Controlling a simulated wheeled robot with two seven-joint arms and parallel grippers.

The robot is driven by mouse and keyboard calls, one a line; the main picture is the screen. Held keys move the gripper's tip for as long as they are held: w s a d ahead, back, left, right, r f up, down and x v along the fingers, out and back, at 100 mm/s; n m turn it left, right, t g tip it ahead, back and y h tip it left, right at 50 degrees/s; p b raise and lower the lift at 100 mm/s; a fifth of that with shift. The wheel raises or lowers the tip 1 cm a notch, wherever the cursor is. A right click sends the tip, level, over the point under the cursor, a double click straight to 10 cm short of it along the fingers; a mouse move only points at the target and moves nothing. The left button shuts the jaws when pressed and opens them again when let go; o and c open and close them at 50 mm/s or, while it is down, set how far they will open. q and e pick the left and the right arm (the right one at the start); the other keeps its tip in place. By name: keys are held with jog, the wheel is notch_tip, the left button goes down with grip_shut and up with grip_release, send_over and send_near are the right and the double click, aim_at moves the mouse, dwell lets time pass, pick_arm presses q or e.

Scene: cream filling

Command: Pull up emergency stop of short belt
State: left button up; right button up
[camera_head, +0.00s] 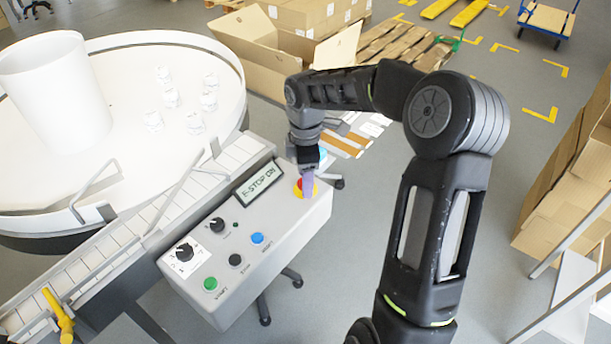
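The control box (229,272) of the belt stands in the middle of the view, and its display (260,184) reads "E-STOP ON". The red emergency stop button (299,184) on a yellow base sits at the box's upper right corner. My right gripper (308,186) is directly at the button, pointing down, and covers part of it. Its fingers are small and partly hidden, so I cannot tell whether they are open, shut or gripping the button. My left gripper is not in view.
The short belt (131,226) runs along the left of the box. A round white table (130,75) holds several small clear items. The box also carries green (210,284), black (235,260) and blue (257,238) buttons and knobs. Cardboard boxes (262,60) stand behind.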

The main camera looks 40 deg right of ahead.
grip_shut()
dwell(0.4)
dwell(0.4)
